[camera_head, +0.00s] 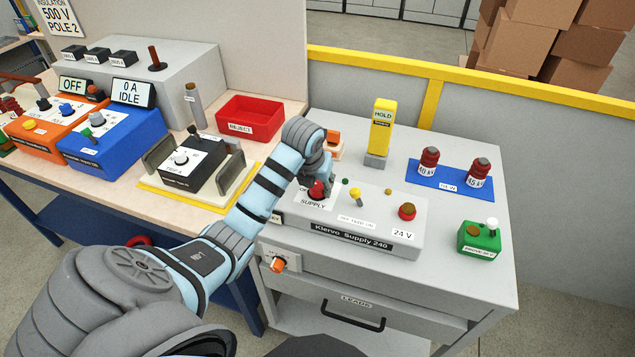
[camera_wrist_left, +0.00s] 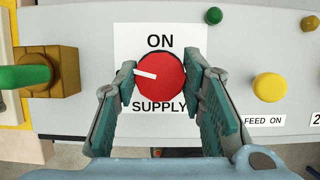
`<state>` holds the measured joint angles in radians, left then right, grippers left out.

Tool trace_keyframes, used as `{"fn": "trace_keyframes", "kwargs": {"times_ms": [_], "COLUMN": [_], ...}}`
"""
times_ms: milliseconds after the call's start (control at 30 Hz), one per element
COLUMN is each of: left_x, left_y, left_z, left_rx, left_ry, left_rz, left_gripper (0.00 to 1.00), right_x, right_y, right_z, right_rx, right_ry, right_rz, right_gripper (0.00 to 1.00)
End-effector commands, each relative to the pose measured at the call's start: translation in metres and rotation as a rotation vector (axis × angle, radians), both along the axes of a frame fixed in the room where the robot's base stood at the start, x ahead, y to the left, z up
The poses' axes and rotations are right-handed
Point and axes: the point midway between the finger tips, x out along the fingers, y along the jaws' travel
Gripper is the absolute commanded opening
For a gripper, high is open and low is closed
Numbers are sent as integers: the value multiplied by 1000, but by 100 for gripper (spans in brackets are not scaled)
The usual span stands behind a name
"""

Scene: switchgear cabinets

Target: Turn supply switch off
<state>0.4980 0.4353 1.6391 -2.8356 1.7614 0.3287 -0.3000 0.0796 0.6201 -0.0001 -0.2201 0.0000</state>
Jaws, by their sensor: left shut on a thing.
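The supply switch is a red round knob (camera_wrist_left: 160,72) with a white pointer line aimed left and slightly up. Its white plate (camera_wrist_left: 128,40) reads ON above the knob and SUPPLY below it. My left gripper (camera_wrist_left: 160,78) is shut on the knob, with one finger on each side. In the head view my left gripper (camera_head: 318,180) reaches down onto the red knob (camera_head: 317,190) on the Klervo Supply 240 box (camera_head: 365,237) and hides part of the plate. My right gripper is not in view.
A yellow knob (camera_wrist_left: 269,87) labelled FEED ON sits right of the switch. A green-handled brass part (camera_wrist_left: 60,73) is at left. A yellow HOLD post (camera_head: 382,130) stands behind the box, and a green box (camera_head: 479,240) is at the right. The grey top's front right is clear.

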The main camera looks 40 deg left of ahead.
Motion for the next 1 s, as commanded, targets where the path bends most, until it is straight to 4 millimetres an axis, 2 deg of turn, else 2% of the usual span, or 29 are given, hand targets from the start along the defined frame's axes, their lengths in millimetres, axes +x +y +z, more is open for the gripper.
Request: {"fn": "trace_keyframes", "kwargs": {"times_ms": [33,67,200,467,600,667,900,1000], "left_x": [0,0,0,0,-4,-16,-83,-103], "left_y": [0,0,0,0,-2,-6,-30,-38], "left_z": [0,0,0,0,12,11,10,10], "left_rx": [-1,-1,-1,-1,2,1,4,2], "left_ry": [1,1,1,0,-3,-1,2,3], "left_rz": [0,0,-1,-1,-2,-3,-5,-3], "left_gripper": [9,38,57,57,57,57,57,57], "right_x": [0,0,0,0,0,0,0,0], "right_y": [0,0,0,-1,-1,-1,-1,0], "right_z": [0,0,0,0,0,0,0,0], "right_rx": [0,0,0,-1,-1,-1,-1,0], "right_ry": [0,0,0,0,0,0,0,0], "right_rz": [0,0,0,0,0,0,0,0], "right_gripper": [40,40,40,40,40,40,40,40]}}
